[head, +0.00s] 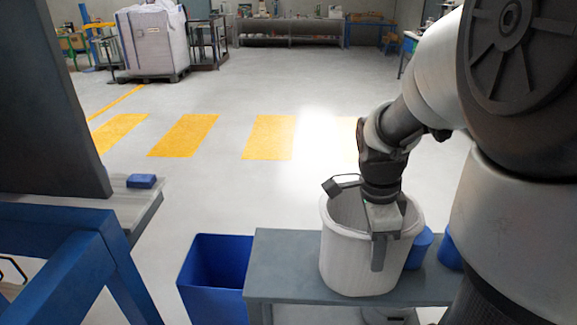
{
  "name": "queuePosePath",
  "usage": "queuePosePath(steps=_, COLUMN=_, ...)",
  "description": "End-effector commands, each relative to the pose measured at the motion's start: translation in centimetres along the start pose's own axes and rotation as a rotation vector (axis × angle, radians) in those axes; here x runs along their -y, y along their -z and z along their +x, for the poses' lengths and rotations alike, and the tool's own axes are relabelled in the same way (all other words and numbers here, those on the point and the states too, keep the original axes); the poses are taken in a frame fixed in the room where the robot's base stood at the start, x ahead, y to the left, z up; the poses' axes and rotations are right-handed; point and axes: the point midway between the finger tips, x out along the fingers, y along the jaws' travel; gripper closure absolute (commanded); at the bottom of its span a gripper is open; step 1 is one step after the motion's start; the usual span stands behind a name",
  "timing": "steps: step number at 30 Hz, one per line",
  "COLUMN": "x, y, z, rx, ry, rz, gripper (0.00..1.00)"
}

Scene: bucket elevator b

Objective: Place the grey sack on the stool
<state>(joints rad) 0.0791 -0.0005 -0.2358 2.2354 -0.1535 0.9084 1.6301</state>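A pale grey, round, open-topped container (345,262) stands upright on a low grey bench-like surface (285,262) in the lower middle. I cannot tell whether this container is the grey sack or whether a sack lies inside it. No stool is clearly recognisable; the low grey surface may be its top. My gripper (380,240) points down at the container's near rim. One finger shows in front of the near wall; the other is hidden. I cannot tell whether the fingers pinch the wall.
An open blue bin (215,272) stands left of the grey surface. Blue round objects (419,248) are right of the container. A blue-framed table (75,245) with a small blue block (141,181) is at left. A bulky pale bag (155,42) stands far back. The middle floor is clear.

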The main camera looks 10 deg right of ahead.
Motion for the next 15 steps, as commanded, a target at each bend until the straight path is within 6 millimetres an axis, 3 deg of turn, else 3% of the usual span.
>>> queuePosePath(steps=3, x=-0.05, y=0.03, z=1.30, rx=0.000, ry=-0.001, rz=0.001, gripper=0.74)
queuePosePath(steps=11, x=-0.01, y=0.04, z=1.46, rx=0.000, ry=0.000, rz=0.001, gripper=0.74)
queuePosePath(steps=15, x=0.00, y=0.04, z=1.45, rx=0.000, ry=0.000, rz=0.001, gripper=0.96)
